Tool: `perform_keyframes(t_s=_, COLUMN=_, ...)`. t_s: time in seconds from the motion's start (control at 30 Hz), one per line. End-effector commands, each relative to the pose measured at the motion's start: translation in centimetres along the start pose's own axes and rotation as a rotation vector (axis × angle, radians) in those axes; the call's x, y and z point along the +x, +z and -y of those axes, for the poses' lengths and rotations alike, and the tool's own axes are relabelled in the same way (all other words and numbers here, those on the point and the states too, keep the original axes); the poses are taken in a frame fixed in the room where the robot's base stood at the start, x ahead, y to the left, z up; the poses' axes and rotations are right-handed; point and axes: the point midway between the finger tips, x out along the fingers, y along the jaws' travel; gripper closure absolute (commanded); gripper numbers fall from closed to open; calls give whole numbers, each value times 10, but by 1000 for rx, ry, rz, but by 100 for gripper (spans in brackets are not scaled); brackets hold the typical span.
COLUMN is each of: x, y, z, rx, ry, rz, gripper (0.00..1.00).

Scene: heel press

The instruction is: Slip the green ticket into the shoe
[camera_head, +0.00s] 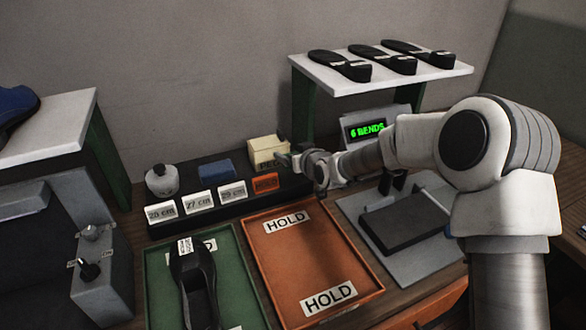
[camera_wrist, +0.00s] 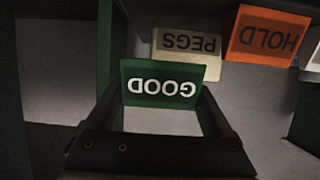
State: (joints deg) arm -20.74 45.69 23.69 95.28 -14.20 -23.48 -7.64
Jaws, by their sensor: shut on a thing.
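My gripper (camera_head: 292,161) is near the cream box at the back of the table. In the wrist view my gripper (camera_wrist: 158,100) is shut on the green ticket (camera_wrist: 135,92), which reads GOOD upside down between the fingers. I cannot make out the ticket in the head view. The black shoe (camera_head: 185,265) lies in the green tray (camera_head: 240,280) at the front, left of and well apart from my gripper. It has a white label (camera_head: 185,246) at its far end and an open top.
The orange HOLD tray (camera_head: 310,260) is empty. A dark rack (camera_head: 225,205) carries size tickets and an orange HOLD ticket (camera_head: 265,183). The cream PEGS box (camera_head: 268,150) stands behind. A white shelf (camera_head: 385,75) with black soles and a bend display (camera_head: 367,130) are at right.

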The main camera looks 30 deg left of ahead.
Motion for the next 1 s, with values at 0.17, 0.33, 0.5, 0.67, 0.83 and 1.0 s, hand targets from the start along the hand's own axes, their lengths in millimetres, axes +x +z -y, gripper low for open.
perform_keyframes(t_s=0.17, x=8, y=20, z=0, rx=1, ry=-1, rz=1, gripper=65)
perform_keyframes(t_s=0.33, x=18, y=44, z=0, rx=0, ry=0, rz=-1, gripper=65)
perform_keyframes(t_s=0.5, x=18, y=43, z=0, rx=-1, ry=0, rz=-2, gripper=65)
perform_keyframes(t_s=0.67, x=19, y=45, z=0, rx=0, ry=0, rz=-2, gripper=65)
perform_keyframes(t_s=0.83, x=20, y=48, z=0, rx=0, ry=0, rz=-2, gripper=13)
perform_keyframes(t_s=1.0, x=19, y=47, z=0, rx=0, ry=0, rz=-1, gripper=0)
